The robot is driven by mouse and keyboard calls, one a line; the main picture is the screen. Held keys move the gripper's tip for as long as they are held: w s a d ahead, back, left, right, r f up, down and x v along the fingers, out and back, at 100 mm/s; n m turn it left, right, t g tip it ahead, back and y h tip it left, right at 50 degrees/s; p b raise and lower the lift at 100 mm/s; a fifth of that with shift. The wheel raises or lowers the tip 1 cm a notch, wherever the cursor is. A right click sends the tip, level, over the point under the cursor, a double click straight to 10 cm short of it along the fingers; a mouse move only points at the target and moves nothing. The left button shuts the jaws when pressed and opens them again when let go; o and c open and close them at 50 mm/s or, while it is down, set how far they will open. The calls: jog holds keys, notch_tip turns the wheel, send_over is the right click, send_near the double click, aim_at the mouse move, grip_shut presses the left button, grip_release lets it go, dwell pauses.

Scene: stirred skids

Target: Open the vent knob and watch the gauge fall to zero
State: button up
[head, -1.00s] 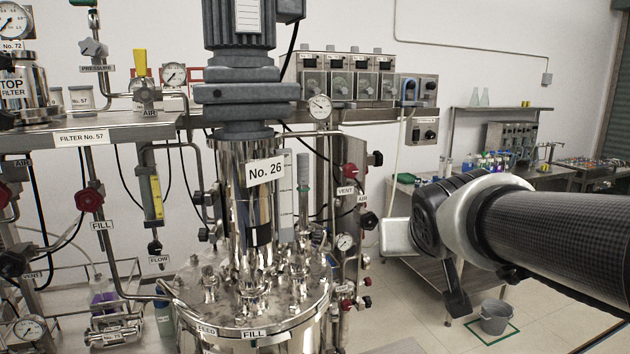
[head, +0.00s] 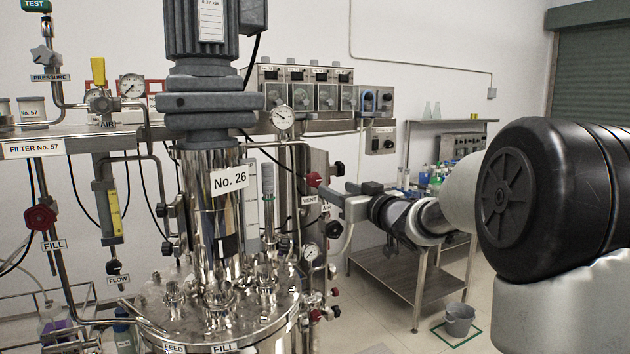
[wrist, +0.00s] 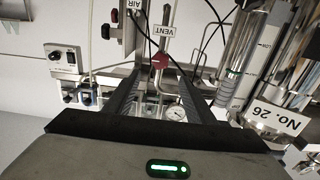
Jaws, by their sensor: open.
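The red vent knob (head: 314,179) sits on a pipe right of the steel vessel marked No. 26, above a VENT label (head: 309,200). In the wrist view, which is upside down, the knob (wrist: 160,62) shows between and beyond the fingertips.
A second gauge (head: 311,252) sits below the knob. An AIR label (head: 326,208) and black knobs crowd the same panel. The No. 26 vessel (head: 210,310) stands close on the left. A steel table (head: 400,275) and grey bucket (head: 459,320) are at right.

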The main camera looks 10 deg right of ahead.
aim_at(315, 179)
jog(key=p+x, duration=0.1)
jog(key=x, duration=1)
jog(key=shift+w+a, duration=0.15)
jog(key=shift+w, duration=0.15)
jog(key=shift+c, duration=0.5)
jog(key=c, duration=0.9)
jog(key=shift+c, duration=0.2)
